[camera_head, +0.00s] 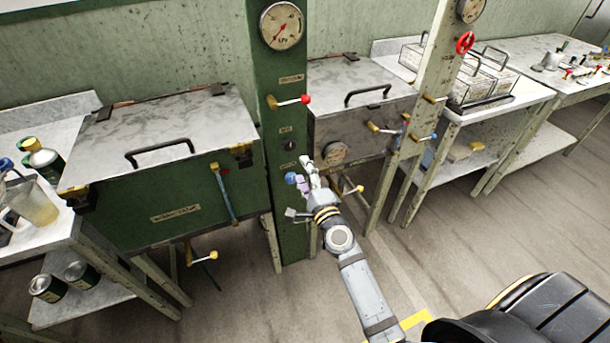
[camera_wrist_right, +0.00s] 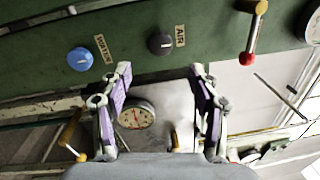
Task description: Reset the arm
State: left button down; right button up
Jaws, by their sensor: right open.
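My right gripper (camera_head: 308,176) is in front of the green column (camera_head: 285,215), with its arm reaching up from the bottom of the head view. In the right wrist view the gripper (camera_wrist_right: 161,80) is open, with purple-padded fingers apart and nothing between their tips. The blue WATER knob (camera_wrist_right: 80,59) is beyond and left of the left finger. The black AIR knob (camera_wrist_right: 160,44) is just beyond the gap between the fingertips. In the head view the blue knob (camera_head: 290,178) is close beside the gripper; contact cannot be told. My left gripper is not in view.
A red-tipped lever (camera_head: 304,99) sticks out of the column above the gripper. A green lidded basin (camera_head: 130,205) stands left, and a grey lidded basin (camera_head: 385,105) with a gauge (camera_head: 334,153) stands right. Yellow-tipped handles (camera_head: 354,190) are near the arm. Open floor lies to the right.

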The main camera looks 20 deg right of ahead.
jog(key=shift+s+f, duration=0.1)
jog(key=shift+s, duration=0.4)
jog(key=s+f+n+g+p, duration=0.2)
jog(key=s+f+n+g, duration=0.3)
jog(key=f, duration=1)
jog(key=s+f+n+g+p, duration=0.1)
jog(key=s+f+n+g, duration=0.35)
jog(key=f, duration=1.05)
jog(key=s+d+f+n+g+p, duration=0.1)
jog(key=s+f, duration=0.5)
jog(key=s, duration=0.6)
jog(key=s+d+f+n+g+h, duration=0.1)
jog(key=s+d+f+n+g, duration=0.3)
jog(key=s, duration=0.8)
jog(key=s+d+f+n+g+p, duration=0.1)
jog(key=s+d+f+n+g, duration=0.2)
jog(key=s+f+n, duration=0.2)
jog(key=s+f, duration=0.3)
jog(key=s, duration=0.4)
jog(key=shift+d+p, duration=0.15)
jog(key=shift+p, duration=0.15)
jog(key=shift+s+n, duration=0.1)
jog(key=shift+n, duration=0.15)
